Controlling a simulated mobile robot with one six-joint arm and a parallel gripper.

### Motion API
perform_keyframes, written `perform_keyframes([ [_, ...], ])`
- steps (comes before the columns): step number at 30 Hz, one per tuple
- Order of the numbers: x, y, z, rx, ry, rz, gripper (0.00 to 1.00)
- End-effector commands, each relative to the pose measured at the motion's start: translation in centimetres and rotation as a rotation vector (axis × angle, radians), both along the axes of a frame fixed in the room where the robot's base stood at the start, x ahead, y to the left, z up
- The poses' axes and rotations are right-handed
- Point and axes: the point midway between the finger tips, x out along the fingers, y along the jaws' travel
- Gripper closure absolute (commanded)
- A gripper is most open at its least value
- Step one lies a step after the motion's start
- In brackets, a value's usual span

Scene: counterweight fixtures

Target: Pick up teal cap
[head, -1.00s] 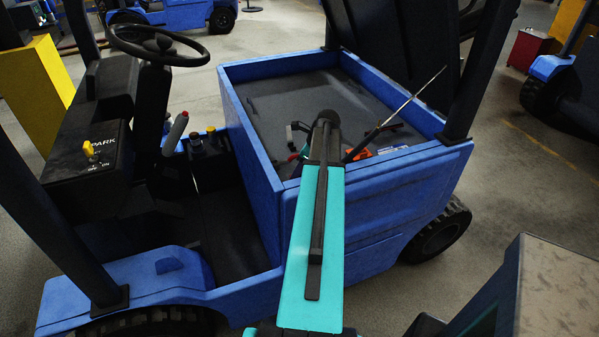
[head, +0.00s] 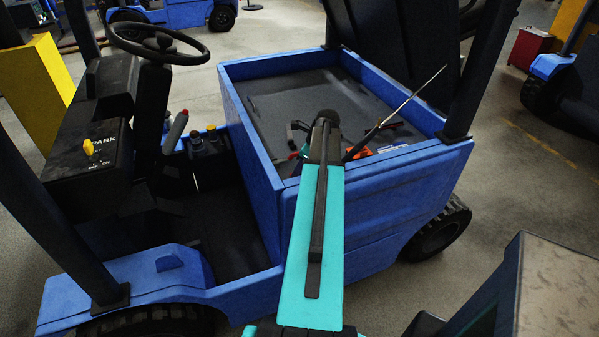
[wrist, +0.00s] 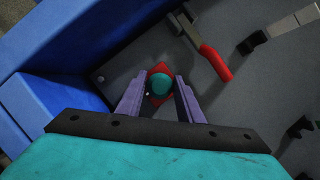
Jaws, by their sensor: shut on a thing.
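The teal cap (wrist: 160,84) shows in the wrist view as a small round teal top. It sits on or in a red piece (wrist: 158,97) that shows around and below it. My gripper (wrist: 158,92) has its two purple-grey fingers on either side of the cap, shut on it. The cap is over the dark floor of the blue vehicle's bay, close to the inner blue wall; whether it is raised is hard to tell. In the head view my teal arm reaches over the bay's near wall and hides most of the gripper area.
The blue bay wall (wrist: 65,100) is close on the left. A red-handled clamp (wrist: 215,62) and black pieces (wrist: 252,42) lie to the right. In the head view an orange item (head: 360,153) and a thin rod (head: 415,96) are right of my arm. The back of the bay (head: 290,95) is clear.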

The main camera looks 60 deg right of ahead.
Motion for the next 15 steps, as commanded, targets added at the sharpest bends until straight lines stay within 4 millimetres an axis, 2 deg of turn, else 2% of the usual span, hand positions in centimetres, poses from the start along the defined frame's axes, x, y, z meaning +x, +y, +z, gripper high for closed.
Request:
perform_keyframes([
  [8, 0.0, 0.0, 0.1, 0.000, 0.000, 0.000, 0.76],
  [15, 0.0, 0.0, 1.3, 0.000, 0.000, 0.000, 0.76],
])
